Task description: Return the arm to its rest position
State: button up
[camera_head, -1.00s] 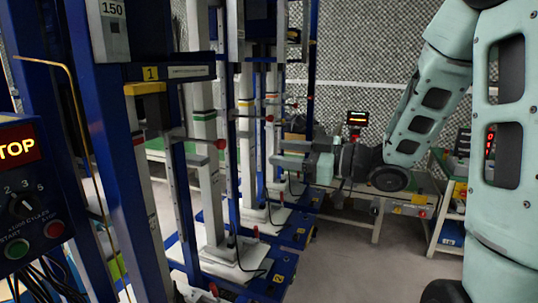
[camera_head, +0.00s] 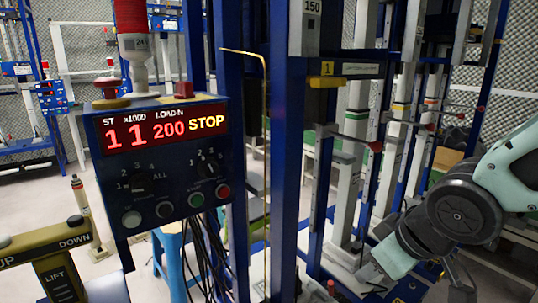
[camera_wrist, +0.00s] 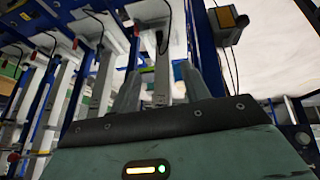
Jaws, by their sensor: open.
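My pale green arm (camera_head: 510,170) comes in from the right edge in the head view, bent at a dark round joint. My gripper (camera_head: 376,272) points down and left, low in front of the blue and white test frames. In the wrist view my gripper (camera_wrist: 160,88) shows two grey-green fingers spread apart with nothing held between them. The fingertips are small and hard to make out in the head view.
A control box (camera_head: 165,160) with a red display reading STOP stands close at centre left. A blue upright (camera_head: 287,130) rises beside it. A lift handle (camera_head: 60,262) is at lower left, with a blue stool (camera_head: 172,250) near it. Pale floor shows at left.

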jog(key=s+a+g+h+p, duration=0.1)
jog(key=s+a+g, duration=0.15)
jog(key=s, duration=0.55)
jog(key=s+a+g, duration=0.2)
jog(key=s+g, duration=0.1)
jog(key=s, duration=0.5)
notch_tip(320, 180, up, 12)
jog(key=p, duration=1.2)
jog(key=shift+w+d+n, duration=0.2)
jog(key=shift+w+n, duration=0.1)
jog(key=shift+w, duration=0.1)
